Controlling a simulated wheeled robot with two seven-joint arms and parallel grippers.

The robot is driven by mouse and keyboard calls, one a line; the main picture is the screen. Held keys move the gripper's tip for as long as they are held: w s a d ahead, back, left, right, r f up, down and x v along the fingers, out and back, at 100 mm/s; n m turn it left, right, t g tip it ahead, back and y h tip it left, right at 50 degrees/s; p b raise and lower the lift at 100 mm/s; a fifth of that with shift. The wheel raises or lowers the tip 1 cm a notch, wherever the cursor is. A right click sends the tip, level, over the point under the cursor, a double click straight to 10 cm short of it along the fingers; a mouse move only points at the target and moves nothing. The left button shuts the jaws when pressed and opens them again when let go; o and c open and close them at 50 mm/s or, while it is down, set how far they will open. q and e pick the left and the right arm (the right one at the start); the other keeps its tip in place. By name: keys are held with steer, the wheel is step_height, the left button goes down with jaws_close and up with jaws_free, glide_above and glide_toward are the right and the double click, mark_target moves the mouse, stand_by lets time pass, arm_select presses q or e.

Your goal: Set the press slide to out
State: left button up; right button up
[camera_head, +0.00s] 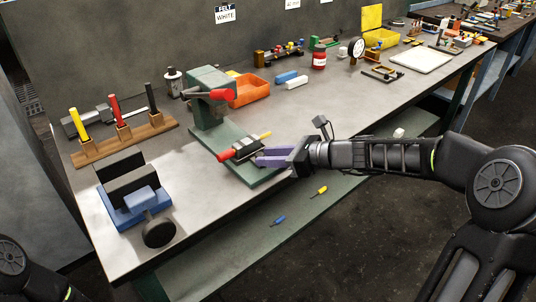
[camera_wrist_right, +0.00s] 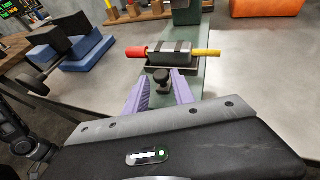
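The green press (camera_head: 210,92) stands on the bench with a red lever. Its base plate (camera_head: 222,142) reaches to the bench's front edge. On it sits the slide, a dark block (camera_head: 243,147) holding a red-and-yellow rod; the slide also shows in the right wrist view (camera_wrist_right: 170,57). A black knob (camera_wrist_right: 161,77) stands on the slide's near side. My right gripper (camera_head: 261,157) has its purple fingers apart at the slide's front. In the right wrist view the gripper (camera_wrist_right: 161,90) is open with the knob between or just beyond its fingertips; contact cannot be told. My left gripper is out of view.
A blue vise (camera_head: 130,208) stands at the front left of the bench. A wooden rack (camera_head: 125,140) with coloured handles is behind it. An orange bin (camera_head: 250,90) stands behind the press. A lower shelf (camera_head: 300,215) holds a blue and a yellow piece.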

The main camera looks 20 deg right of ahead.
steer(key=shift+o, duration=1.1)
steer(key=shift+r, duration=0.1)
steer(key=v, duration=0.7)
steer(key=shift+s+d, duration=0.25)
steer(key=shift+r, duration=0.1)
